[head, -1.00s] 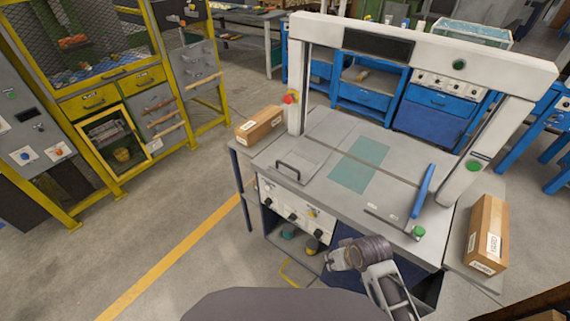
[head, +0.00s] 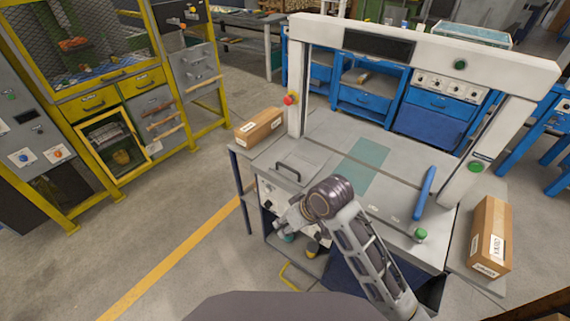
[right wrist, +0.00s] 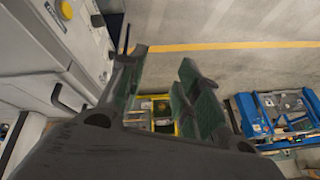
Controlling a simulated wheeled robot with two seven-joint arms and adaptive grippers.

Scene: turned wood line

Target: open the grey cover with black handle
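The grey cover (head: 308,160) lies flat and closed on the left part of the grey workbench top (head: 330,130). Its black bar handle (head: 287,172) stands near the front edge. In the right wrist view a dark curved handle (right wrist: 66,98) shows at the left, on a grey surface. My right gripper (head: 284,219) is in front of the bench's left half, near the knob panel and below the handle, apart from it. In the right wrist view its two green-padded fingers (right wrist: 160,72) are spread with nothing between them. My left gripper is not in view.
A white frame (head: 430,48) spans the bench. A red button (head: 289,99) is on its left post. Cardboard boxes stand left (head: 259,127) and right (head: 490,236). A blue bar (head: 425,193) and green button (head: 420,234) are at the bench's right. Floor at left is clear.

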